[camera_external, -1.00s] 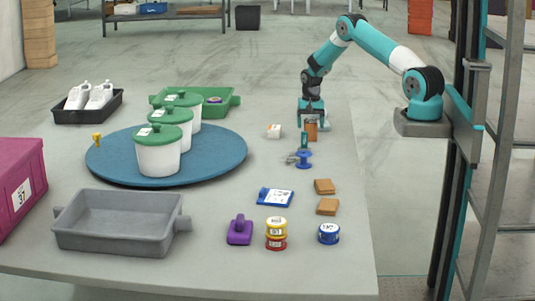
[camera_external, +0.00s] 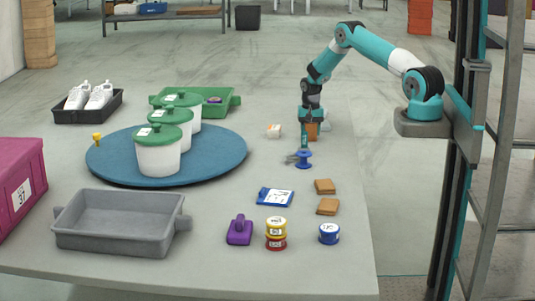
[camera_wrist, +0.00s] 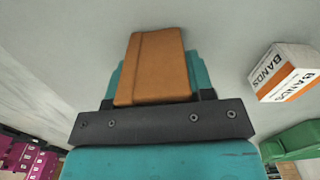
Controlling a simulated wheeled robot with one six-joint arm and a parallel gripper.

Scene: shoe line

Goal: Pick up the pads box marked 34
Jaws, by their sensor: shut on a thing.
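An orange-brown box (camera_wrist: 152,66) is between the teal jaws of my gripper (camera_wrist: 154,80) in the wrist view, and the gripper is shut on it. In the external view my gripper (camera_external: 310,117) points down at the far right part of the table, with the orange-brown box (camera_external: 312,131) at its tip. I cannot tell whether the box touches the table. No number 34 is readable on its visible face.
A white and orange BANDS box (camera_external: 273,131) stands left of my gripper; it also shows in the wrist view (camera_wrist: 285,72). A blue spool (camera_external: 303,159) is close in front. A green tray (camera_external: 228,105) and blue turntable (camera_external: 231,158) with lidded tubs lie left.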

